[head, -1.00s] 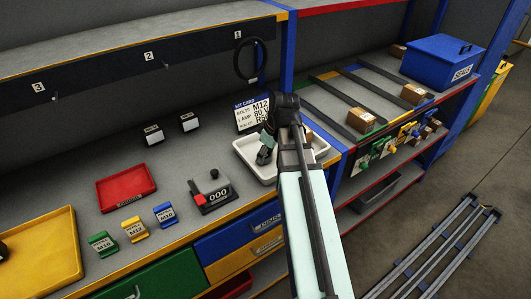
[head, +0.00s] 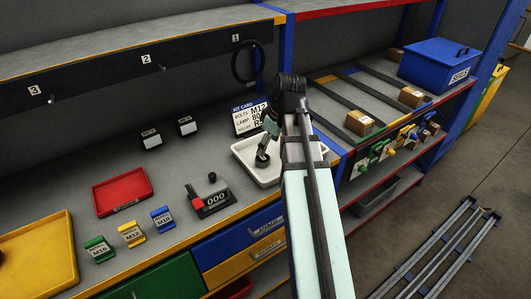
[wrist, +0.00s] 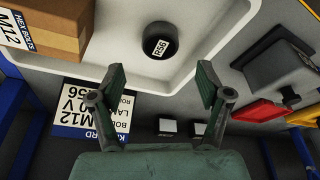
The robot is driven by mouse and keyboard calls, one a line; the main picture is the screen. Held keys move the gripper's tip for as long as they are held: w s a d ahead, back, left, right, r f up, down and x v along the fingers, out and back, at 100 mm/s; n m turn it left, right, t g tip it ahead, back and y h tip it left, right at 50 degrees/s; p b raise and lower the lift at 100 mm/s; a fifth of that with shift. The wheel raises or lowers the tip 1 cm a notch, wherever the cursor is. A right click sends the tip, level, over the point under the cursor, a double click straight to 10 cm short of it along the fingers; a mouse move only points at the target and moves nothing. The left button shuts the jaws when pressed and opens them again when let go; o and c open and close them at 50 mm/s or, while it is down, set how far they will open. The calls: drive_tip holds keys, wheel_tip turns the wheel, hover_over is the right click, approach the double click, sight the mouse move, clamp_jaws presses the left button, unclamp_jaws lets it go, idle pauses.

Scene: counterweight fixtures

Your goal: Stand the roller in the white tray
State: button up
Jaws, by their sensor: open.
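The roller (head: 262,160) is a short black cylinder with a white R56 label on its top end. It stands upright on the floor of the white tray (head: 241,150), and its label faces up in the wrist view (wrist: 158,42). My gripper (head: 270,127) is above the roller, apart from it. In the wrist view my gripper (wrist: 160,87) has its two green fingers spread wide with nothing between them. My arm hides the right part of the tray in the head view.
A cardboard M12 hex bolts box (wrist: 60,25) is in the tray beside the roller. The kit card (head: 249,118) stands behind the tray. A counter reading 000 (head: 211,199) and a red tray (head: 122,191) are to the left. A black ring (head: 246,62) hangs above.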

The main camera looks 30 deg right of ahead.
drive_tip(key=shift+b+v, duration=0.3)
drive_tip(key=shift+v, duration=2.4)
